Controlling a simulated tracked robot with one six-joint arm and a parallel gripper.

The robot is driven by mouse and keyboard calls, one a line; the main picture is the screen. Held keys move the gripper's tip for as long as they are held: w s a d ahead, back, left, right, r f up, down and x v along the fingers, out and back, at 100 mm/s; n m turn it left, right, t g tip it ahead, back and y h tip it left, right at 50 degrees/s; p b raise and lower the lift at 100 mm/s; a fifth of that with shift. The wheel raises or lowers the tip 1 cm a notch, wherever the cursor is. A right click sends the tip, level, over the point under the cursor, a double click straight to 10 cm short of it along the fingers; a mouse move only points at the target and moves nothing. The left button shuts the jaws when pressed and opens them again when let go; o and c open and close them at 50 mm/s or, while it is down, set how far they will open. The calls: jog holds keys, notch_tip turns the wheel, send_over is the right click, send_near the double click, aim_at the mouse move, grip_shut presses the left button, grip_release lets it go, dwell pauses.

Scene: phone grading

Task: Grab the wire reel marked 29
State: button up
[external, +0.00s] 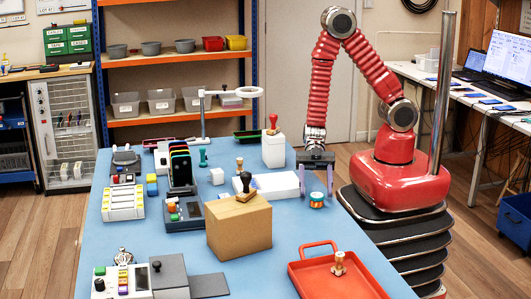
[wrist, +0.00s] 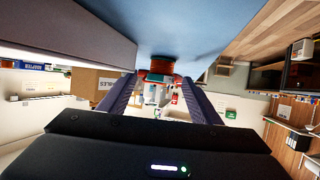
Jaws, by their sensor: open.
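A small wire reel (external: 317,200) with orange ends and a teal and cream middle stands on the blue table near its right edge. It also shows in the wrist view (wrist: 161,68), near the top centre, at the fingertips. I cannot read any number on it. My gripper (external: 316,193) points down over the reel with its two purple fingers apart. In the wrist view my gripper (wrist: 159,82) is open, one finger toward each side of the reel. Nothing is visibly held. I cannot tell whether the fingers touch the reel.
A white box (external: 277,186) lies just left of my gripper. A cardboard box (external: 239,228) with a dark stamp (external: 245,186) on it stands front left. A red tray (external: 335,282) with a wooden stamp (external: 339,264) lies in front. The blue table (external: 310,225) is clear around the reel's front.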

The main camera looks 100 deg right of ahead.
aim_at(317, 194)
jog(key=shift+x, duration=2.1)
jog(key=shift+f, duration=0.1)
jog(key=c, duration=1.1)
jog(key=shift+r, duration=5.05)
